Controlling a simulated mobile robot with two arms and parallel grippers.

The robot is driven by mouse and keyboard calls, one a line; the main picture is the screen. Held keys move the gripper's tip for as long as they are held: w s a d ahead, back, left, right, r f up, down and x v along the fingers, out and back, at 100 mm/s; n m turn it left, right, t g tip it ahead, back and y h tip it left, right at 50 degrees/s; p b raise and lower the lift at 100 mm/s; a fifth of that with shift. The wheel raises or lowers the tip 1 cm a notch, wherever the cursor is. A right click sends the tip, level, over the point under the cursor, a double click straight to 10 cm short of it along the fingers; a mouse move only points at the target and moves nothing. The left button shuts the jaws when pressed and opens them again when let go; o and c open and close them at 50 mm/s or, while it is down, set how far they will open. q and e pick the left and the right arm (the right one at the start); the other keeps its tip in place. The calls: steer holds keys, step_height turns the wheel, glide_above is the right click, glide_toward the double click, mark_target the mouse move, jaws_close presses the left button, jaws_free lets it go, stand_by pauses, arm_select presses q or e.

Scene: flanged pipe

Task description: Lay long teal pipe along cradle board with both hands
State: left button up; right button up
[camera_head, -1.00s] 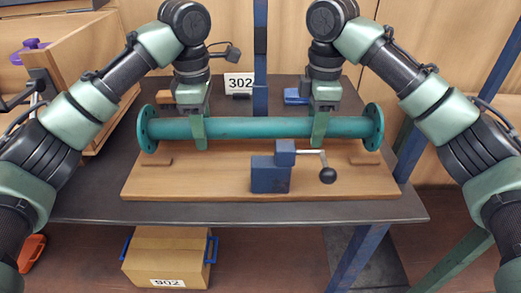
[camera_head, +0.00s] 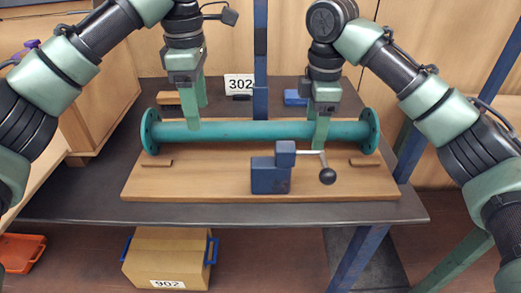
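The long teal pipe (camera_head: 258,131) with a round flange at each end lies lengthwise along the wooden cradle board (camera_head: 210,185). Its left flange (camera_head: 151,131) and right flange (camera_head: 370,131) overhang near the board's ends. My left gripper (camera_head: 198,118) is open and empty above the left part of the pipe, its front fingertip overlapping the pipe's upper edge in the picture. My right gripper (camera_head: 317,131) still straddles the right part of the pipe, with its fingers spread apart. The supports under the pipe are mostly hidden.
A blue clamp block (camera_head: 270,175) with a black-knobbed lever (camera_head: 327,175) stands at the board's front middle. A cardboard box (camera_head: 165,262) marked 902 and an orange bin (camera_head: 20,252) are below.

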steer(key=shift+s+a+f, duration=0.1)
steer(key=shift+a+f, duration=0.05)
steer(key=shift+f, duration=0.2)
steer(key=shift+r, duration=0.25)
arm_select(q)
steer(key=shift+w+r, duration=0.1)
steer(key=shift+w, duration=0.65)
arm_select(e)
steer(key=r, duration=0.1)
steer(key=w+r, duration=0.1)
steer(key=r, duration=0.1)
steer(key=shift+w, duration=0.15)
arm_select(q)
steer(key=shift+s+r, duration=0.3)
steer(key=shift+s, duration=0.1)
arm_select(e)
steer(key=r, duration=0.2)
steer(key=s+r, duration=0.1)
steer(key=r, duration=0.1)
steer(key=shift+s+r, duration=0.2)
steer(key=shift+r, duration=0.2)
arm_select(q)
steer(key=shift+w+f, duration=0.15)
arm_select(e)
steer(key=shift+w+r, duration=0.1)
steer(key=shift+r, duration=0.05)
